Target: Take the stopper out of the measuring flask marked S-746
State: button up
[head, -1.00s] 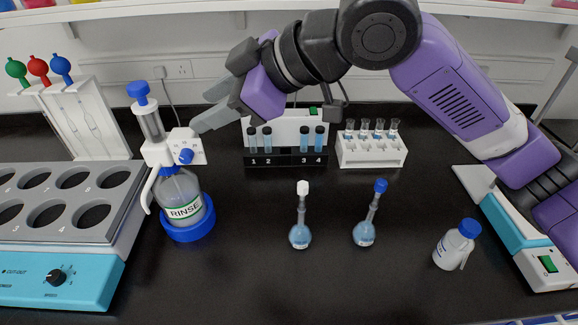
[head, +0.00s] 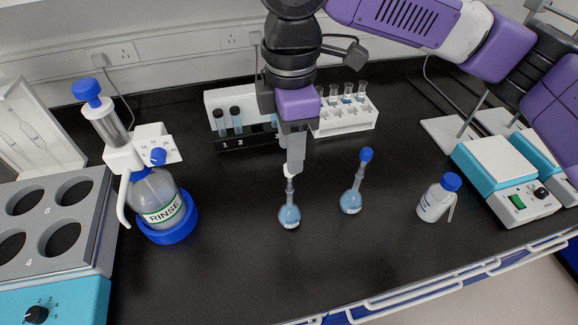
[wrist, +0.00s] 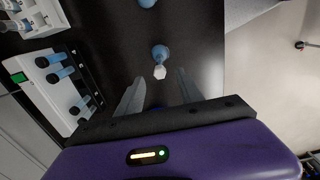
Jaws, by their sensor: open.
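A measuring flask with a white stopper (head: 289,215) stands upright on the black bench in the head view. A second flask with a blue stopper (head: 351,201) stands to its right, its neck leaning to the right in the picture. I cannot read the marking on either flask. My gripper (head: 295,163) points down at the white stopper (head: 289,170) and partly covers it. In the wrist view, the open fingers (wrist: 160,82) lie on either side of the white stopper (wrist: 160,73), near their tips, with gaps on both sides. The blue-stoppered flask is mostly cut off there.
A rinse bottle (head: 158,195) with a dispenser stands left, beside a grey block with wells (head: 50,255). Tube racks (head: 345,118) stand behind my gripper. The bench in front is clear.

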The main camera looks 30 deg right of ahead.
notch_tip(320, 180, down, 5)
dwell(0.3)
jog(key=shift+c, duration=0.4)
grip_shut()
